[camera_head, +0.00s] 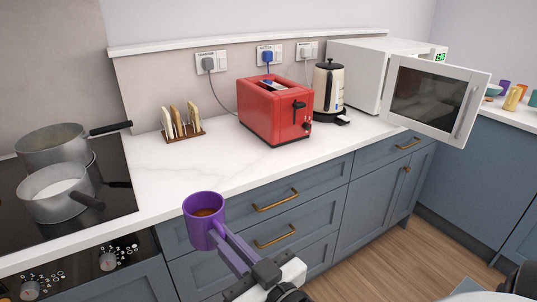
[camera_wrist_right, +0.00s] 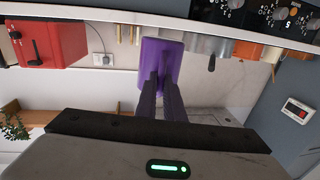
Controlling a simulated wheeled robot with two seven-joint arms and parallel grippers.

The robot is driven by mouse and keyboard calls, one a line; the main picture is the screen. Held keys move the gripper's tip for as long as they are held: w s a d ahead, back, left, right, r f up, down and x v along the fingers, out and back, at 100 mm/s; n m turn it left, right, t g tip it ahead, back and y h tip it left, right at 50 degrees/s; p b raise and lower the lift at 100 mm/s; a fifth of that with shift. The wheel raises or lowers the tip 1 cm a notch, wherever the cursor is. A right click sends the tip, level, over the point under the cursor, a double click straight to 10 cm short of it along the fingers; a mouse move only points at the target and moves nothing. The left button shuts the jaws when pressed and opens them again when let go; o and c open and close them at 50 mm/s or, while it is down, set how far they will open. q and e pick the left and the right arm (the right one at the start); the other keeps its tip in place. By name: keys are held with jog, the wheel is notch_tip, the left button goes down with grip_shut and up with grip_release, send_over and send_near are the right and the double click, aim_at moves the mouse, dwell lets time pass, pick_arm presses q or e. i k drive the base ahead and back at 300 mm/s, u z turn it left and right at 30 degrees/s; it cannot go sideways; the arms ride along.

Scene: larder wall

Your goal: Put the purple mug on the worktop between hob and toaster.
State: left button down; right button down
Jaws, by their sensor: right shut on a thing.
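The purple mug (camera_head: 203,221) has brown contents and is held about upright in front of the worktop's front edge, over the drawer fronts. My right gripper (camera_head: 228,246) is shut on it; the mug also shows between the fingers in the right wrist view (camera_wrist_right: 160,62). The hob (camera_head: 112,188) is at the left with two pots on it. The red toaster (camera_head: 272,112) stands on the worktop (camera_head: 165,180) to the right. It also shows in the right wrist view (camera_wrist_right: 52,42). My left gripper is not in view.
A toast rack (camera_head: 184,132) with slices stands at the back between hob and toaster. The worktop in front of it is bare. A kettle (camera_head: 328,88) and a microwave (camera_head: 360,75) with its door (camera_head: 428,100) open stand right of the toaster. Pot handles point towards the bare stretch.

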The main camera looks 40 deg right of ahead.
aim_at(220, 166)
jog(key=z, duration=0.9)
jog(key=i, duration=1)
